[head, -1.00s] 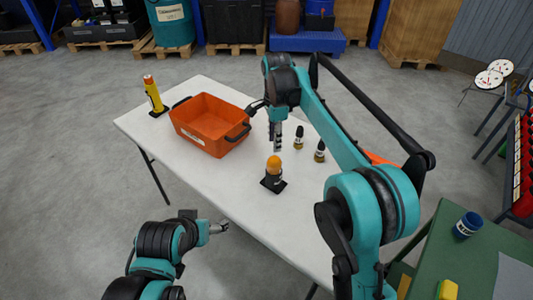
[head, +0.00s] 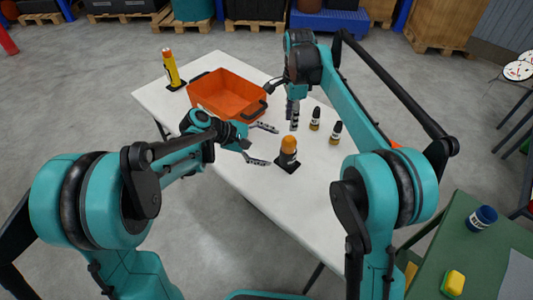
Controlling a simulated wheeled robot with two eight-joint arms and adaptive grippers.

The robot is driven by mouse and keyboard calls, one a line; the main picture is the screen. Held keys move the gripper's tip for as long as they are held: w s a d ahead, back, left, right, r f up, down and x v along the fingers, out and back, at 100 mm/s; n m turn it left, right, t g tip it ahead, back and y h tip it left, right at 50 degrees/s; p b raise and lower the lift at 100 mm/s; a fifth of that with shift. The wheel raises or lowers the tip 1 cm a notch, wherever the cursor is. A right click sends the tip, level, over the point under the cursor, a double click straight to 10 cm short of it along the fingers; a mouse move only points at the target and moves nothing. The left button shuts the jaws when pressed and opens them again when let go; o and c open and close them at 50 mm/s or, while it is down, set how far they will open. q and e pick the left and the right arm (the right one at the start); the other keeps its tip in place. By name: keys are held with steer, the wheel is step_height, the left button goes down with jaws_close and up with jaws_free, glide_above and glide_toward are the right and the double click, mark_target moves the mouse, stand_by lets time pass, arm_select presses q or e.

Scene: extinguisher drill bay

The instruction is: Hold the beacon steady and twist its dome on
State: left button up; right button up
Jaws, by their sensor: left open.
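The beacon (head: 288,160) stands upright on a small black base on the white table, a dark body with a pale label. Its orange dome (head: 289,143) sits on top; I cannot tell how tightly it is seated. My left gripper (head: 271,146) is open just left of the beacon, its two fingers spread and pointing at it, with nothing between them. My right gripper (head: 293,117) points down above the table, behind the beacon. Its fingers look close together from this side, and I cannot tell if they are shut. I see nothing held in it.
An orange bin (head: 227,95) stands on the white table (head: 222,62) behind my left gripper. A yellow cylinder (head: 170,68) on a black base is at the far left. Two small dark bottles (head: 315,118) (head: 335,133) stand right of my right gripper. A green table (head: 450,245) is at right.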

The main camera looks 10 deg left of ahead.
mark_target(288, 153)
arm_select(q)
steer(key=w+f+n+h, duration=0.2)
steer(key=f, duration=0.1)
steer(key=w+f+n+h, duration=0.2)
steer(key=f+h, duration=0.1)
steer(key=w+f+n+g+h, duration=0.1)
steer(key=w+f+n+h, duration=0.1)
steer(key=f, duration=0.2)
steer(key=shift+w+a+n+h, duration=0.15)
steer(key=shift+a+n+h, duration=0.15)
steer(key=shift+a+h, duration=0.1)
steer(key=shift+f, duration=0.4)
steer(key=d, duration=0.5)
steer(key=w+d, duration=0.1)
steer(key=d, duration=0.1)
steer(key=shift+d, duration=0.2)
